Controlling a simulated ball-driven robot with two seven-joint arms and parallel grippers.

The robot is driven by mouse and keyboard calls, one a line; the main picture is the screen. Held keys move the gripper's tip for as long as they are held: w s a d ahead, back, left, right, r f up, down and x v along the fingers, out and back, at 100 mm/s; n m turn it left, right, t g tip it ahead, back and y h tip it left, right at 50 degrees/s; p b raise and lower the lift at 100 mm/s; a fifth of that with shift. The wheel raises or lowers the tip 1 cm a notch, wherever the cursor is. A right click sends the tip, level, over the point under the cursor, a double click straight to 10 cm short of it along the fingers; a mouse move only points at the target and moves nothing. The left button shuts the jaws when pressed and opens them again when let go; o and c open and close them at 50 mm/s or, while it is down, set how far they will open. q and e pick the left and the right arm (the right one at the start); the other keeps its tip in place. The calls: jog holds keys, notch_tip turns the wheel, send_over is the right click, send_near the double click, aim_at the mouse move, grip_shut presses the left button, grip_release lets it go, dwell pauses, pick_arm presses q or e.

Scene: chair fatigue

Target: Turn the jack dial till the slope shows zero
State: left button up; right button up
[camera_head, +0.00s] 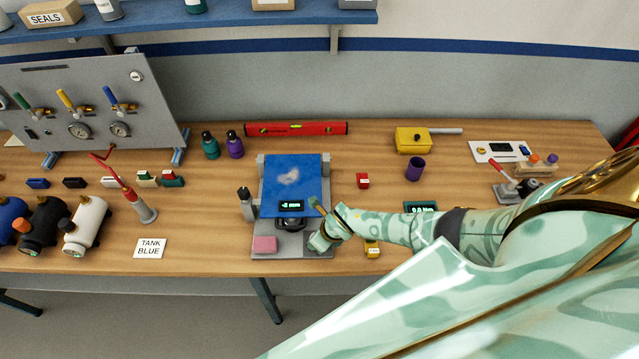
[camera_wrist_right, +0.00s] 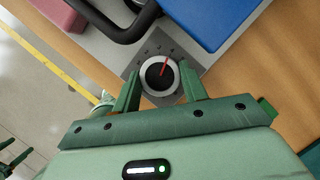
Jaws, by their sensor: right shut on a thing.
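The jack (camera_head: 257,225) is a grey stand with a tilting blue plate (camera_head: 310,178) on top. A small black display (camera_head: 291,205) with green digits sits at the plate's front edge; its digits are too small to read surely. The jack dial (camera_wrist_right: 158,76) is a dark round knob with a pale rim and a red pointer, pointing up and slightly right in the wrist view. My right gripper (camera_wrist_right: 160,86) is shut on the dial, one green finger on each side. In the head view my right gripper (camera_head: 322,236) is at the jack's front right corner and hides the dial.
A pink block (camera_head: 264,244) lies on the jack's front left, and a black handle (camera_wrist_right: 112,22) curves near the dial. A red level (camera_head: 296,129) lies behind.

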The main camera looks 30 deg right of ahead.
jog(key=m+p, duration=0.1)
jog(key=m+h+p, duration=0.1)
jog(key=p, duration=0.1)
jog(key=m+p, duration=0.1)
jog(key=shift+a+r+m, duration=0.25)
jog(key=shift+r+m, duration=0.05)
jog(key=shift+r, duration=0.05)
jog(key=shift+f+m+h, duration=0.2)
jog(key=shift+m+h, duration=0.2)
jog(key=shift+m, duration=0.1)
jog(key=shift+w+f+m+h, duration=0.1)
jog(key=shift+f+m+h, duration=0.15)
jog(key=shift+m, duration=0.65)
jog(key=m+h, duration=0.1)
jog(key=m, duration=0.2)
jog(key=m+h+b, duration=0.1)
jog(key=m, duration=0.2)
jog(key=shift+a+r+g, duration=0.1)
jog(key=shift+g, duration=0.3)
jog(key=o, duration=0.7)
